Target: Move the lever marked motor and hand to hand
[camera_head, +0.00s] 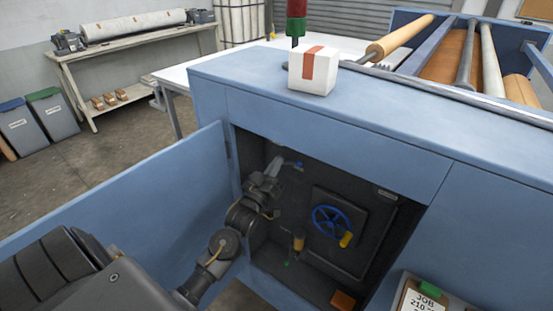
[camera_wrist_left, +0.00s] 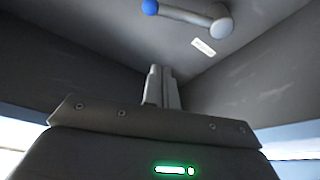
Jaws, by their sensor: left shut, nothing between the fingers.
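A grey lever with a blue ball knob (camera_wrist_left: 150,7) and a round hub (camera_wrist_left: 222,28) lies across the top of the left wrist view. A small pale label (camera_wrist_left: 204,47) is beside the hub; its words cannot be read. In the head view the blue knob (camera_head: 299,165) shows inside the open cabinet, at the upper left. My left gripper (camera_head: 277,163) reaches into the cabinet close to it. In the wrist view its fingers (camera_wrist_left: 161,72) are shut and empty, apart from the lever in the picture. My right gripper is not in view.
The open blue door (camera_head: 140,215) stands left of my left arm. A white box (camera_head: 313,72) sits on top.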

